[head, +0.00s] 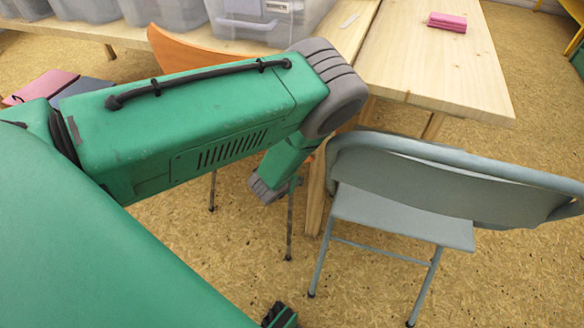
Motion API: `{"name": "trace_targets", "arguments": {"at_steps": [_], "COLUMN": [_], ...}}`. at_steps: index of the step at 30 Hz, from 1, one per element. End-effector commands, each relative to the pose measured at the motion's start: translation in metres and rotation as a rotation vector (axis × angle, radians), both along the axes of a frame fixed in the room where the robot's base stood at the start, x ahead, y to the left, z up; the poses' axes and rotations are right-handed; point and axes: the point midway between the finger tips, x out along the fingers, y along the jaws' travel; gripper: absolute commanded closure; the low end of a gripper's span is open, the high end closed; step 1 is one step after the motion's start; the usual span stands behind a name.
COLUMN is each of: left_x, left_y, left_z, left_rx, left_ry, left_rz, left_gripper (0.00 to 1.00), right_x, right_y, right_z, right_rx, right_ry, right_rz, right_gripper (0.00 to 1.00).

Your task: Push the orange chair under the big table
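The orange chair (180,52) is mostly hidden behind my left arm. Its curved orange edge shows above the arm, close to the wooden table, and thin dark legs show below the arm. How far it sits under the table cannot be told. The big light wood table (440,62) runs across the back and right. My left gripper (268,188) hangs low below the grey arm joint, in front of the chair's legs. Its fingers are small and partly turned away, so opening and contact are unclear. My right gripper cannot be made out.
A grey-blue folding chair (385,200) stands on the right, near the table's corner. Clear plastic bins (262,20) stand on the wooden surface at the back. A pink block (447,22) lies on the table. The speckled floor (215,255) is clear in front.

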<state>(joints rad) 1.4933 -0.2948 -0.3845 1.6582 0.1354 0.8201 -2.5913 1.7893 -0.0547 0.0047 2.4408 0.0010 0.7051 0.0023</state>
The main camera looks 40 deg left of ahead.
Motion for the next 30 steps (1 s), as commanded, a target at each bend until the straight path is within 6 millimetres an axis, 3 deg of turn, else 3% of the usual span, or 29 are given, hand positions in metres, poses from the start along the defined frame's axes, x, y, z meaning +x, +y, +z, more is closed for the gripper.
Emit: {"name": "trace_targets", "arguments": {"at_steps": [8, 21, 30], "left_x": [-0.001, -0.046, -0.055], "left_y": [-0.001, -0.011, -0.014], "left_z": [0.007, 0.048, 0.055], "left_rx": [0.000, -0.001, -0.003], "left_ry": [-0.008, 0.000, 0.001], "left_rz": [-0.001, 0.001, -0.001], "left_gripper": [0.66, 0.66, 0.66], "right_x": [-0.002, -0.001, -0.001], "right_y": [0.000, 0.000, 0.000], "right_z": [0.001, 0.001, 0.001], "right_rx": [0.000, 0.001, 0.000], "right_ry": [-0.003, -0.003, -0.003], "right_rz": [0.000, 0.000, 0.000], "right_gripper": [1.00, 1.00, 1.00]}}
